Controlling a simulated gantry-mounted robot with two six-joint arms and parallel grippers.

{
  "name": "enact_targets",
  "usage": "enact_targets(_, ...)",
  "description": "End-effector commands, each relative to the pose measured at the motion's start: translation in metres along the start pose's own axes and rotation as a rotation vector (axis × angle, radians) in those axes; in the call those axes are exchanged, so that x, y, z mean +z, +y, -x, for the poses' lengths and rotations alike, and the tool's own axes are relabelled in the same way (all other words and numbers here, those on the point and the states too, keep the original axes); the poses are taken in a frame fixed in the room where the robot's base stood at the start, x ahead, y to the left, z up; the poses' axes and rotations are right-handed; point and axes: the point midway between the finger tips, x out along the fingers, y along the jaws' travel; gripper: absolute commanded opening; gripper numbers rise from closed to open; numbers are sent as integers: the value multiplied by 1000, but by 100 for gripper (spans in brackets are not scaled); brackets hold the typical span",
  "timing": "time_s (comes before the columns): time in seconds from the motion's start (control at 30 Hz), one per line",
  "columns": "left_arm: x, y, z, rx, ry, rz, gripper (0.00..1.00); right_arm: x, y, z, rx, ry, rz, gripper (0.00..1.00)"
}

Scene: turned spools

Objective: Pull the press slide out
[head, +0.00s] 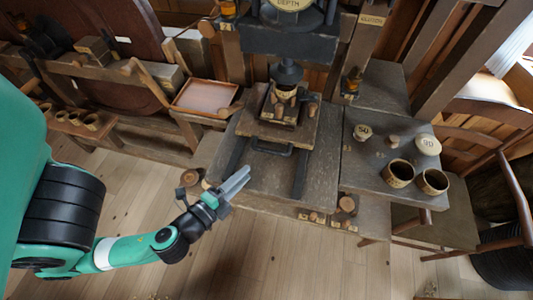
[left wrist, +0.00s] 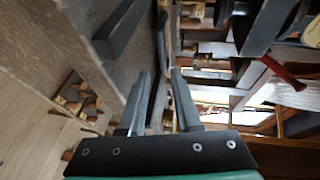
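The press slide (head: 250,128) is a wooden plate under the press, with a dark bar handle (head: 271,149) on its front edge. It lies between two dark rails (head: 300,175) on the grey bench. A small wooden fixture with a pale turned piece (head: 286,92) sits on the slide, below the black press head. My left gripper (head: 247,174) is in front and to the left of the handle, apart from it. In the left wrist view its two fingers (left wrist: 160,73) stand apart with nothing gripped between them. My right gripper is not in view.
On the right, a grey side table (head: 365,170) holds two cups (head: 399,173) and small labelled pieces. A shallow tray (head: 206,97) stands left of the press. Round wooden pieces sit along the bench's lower front. The floor before it is clear.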

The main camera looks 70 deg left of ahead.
Motion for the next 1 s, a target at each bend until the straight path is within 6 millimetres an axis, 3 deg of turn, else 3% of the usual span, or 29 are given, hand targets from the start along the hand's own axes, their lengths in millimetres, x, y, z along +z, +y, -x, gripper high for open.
enact_targets(0.23,4,-6,-24,-14,-11,11,32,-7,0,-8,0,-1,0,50)
enact_targets(0.6,2,-6,-96,-13,-2,7,32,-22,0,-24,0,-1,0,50)
enact_targets(0.77,2,-4,-108,-11,-1,7,32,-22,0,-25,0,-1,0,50)
enact_targets(1.0,1,-4,-108,-10,0,6,32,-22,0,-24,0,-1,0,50)
